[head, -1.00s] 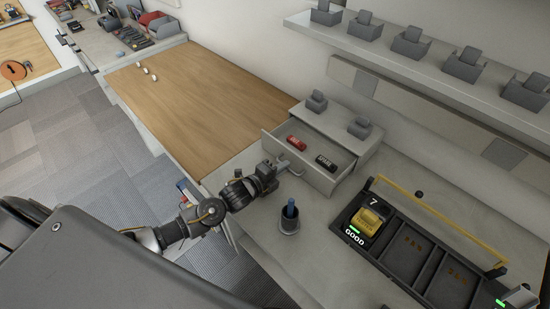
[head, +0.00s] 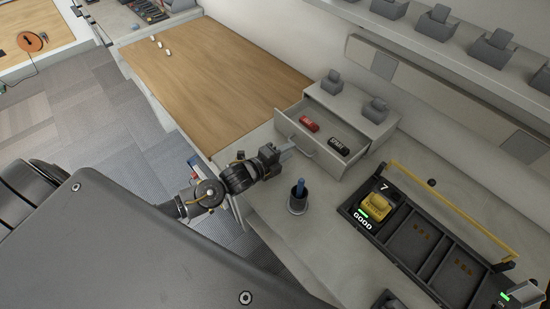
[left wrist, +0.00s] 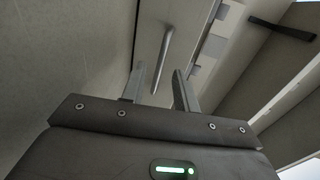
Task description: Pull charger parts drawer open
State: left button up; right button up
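The charger parts drawer (head: 328,160) stands open from a pale grey cabinet (head: 350,108). It holds a red item (head: 309,124) and a black item (head: 339,146). My left gripper (head: 286,153) is just in front of the drawer, near its bar handle (head: 307,149). In the left wrist view the two fingers (left wrist: 160,86) are apart. The handle (left wrist: 166,58) shows ahead of them, its lower end appearing between the tips. No grip on it is visible. My right gripper is not in view.
A dark cup (head: 298,203) with a blue tool stands on the counter close to my left gripper. A black tray (head: 408,235) with a yellow device and yellow bar lies to the right. The wooden worktop (head: 215,80) is mostly clear. A shelf (head: 465,58) runs above.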

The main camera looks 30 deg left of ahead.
pick_arm(q)
jog(key=b+v, duration=0.1)
jog(key=v, duration=0.6)
jog(key=shift+s+a, duration=0.15)
jog(key=shift+s, duration=0.2)
